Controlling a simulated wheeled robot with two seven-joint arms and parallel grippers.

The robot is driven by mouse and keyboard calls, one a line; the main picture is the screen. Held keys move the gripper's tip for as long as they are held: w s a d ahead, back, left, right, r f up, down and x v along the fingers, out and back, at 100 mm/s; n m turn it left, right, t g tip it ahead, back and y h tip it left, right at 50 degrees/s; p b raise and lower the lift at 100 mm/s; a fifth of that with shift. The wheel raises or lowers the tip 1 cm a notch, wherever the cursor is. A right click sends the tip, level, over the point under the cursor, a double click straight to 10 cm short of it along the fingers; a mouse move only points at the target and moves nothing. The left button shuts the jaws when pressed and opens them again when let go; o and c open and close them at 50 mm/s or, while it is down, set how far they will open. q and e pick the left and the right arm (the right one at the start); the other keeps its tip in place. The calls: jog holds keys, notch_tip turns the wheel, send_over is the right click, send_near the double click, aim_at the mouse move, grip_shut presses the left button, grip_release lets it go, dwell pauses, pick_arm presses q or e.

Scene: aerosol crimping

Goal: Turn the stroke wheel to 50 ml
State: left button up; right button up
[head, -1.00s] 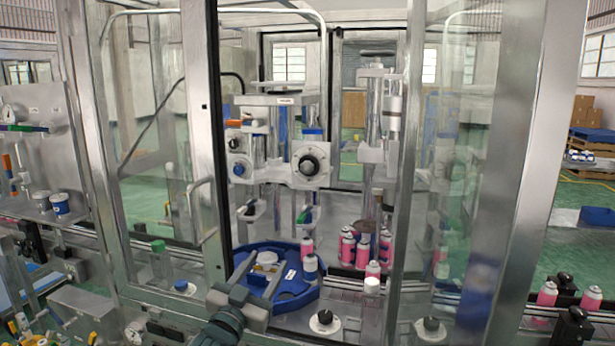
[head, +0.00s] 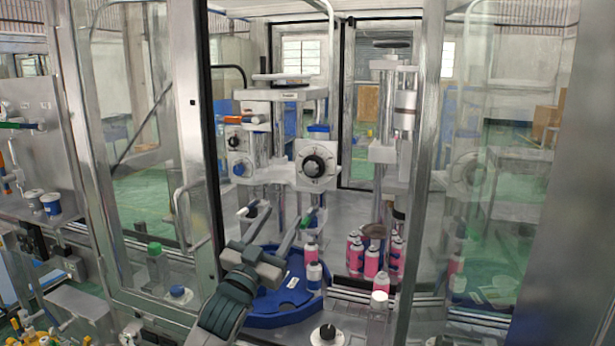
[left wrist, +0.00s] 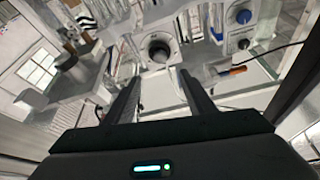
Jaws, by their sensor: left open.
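A round dial wheel with a black knob (head: 314,166) sits on a square light plate on the machine's front, inside the open enclosure. I take it for the stroke wheel; its scale marks are too small to read. My left gripper (head: 281,214) is open and empty, below and a little left of the wheel, apart from it. In the left wrist view the wheel (left wrist: 160,48) shows just beyond and between the open fingertips (left wrist: 158,74). My right gripper is not in view.
A blue rotary plate (head: 290,307) lies under my left arm. Pink cans (head: 371,262) stand right of it. A blue knob (head: 239,169) and a valve with an orange handle (head: 254,120) are left of the wheel. The door frame (head: 196,150) stands at left, glass at right.

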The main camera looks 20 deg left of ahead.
aim_at(310, 171)
pick_arm(q)
jog(key=p+x, duration=0.6)
jog(key=x, duration=1)
jog(key=shift+a+r, duration=0.1)
jog(key=shift+w+r+p, duration=0.2)
jog(key=shift+w+p, duration=0.15)
jog(key=shift+w, duration=0.25)
jog(key=c, duration=1.1)
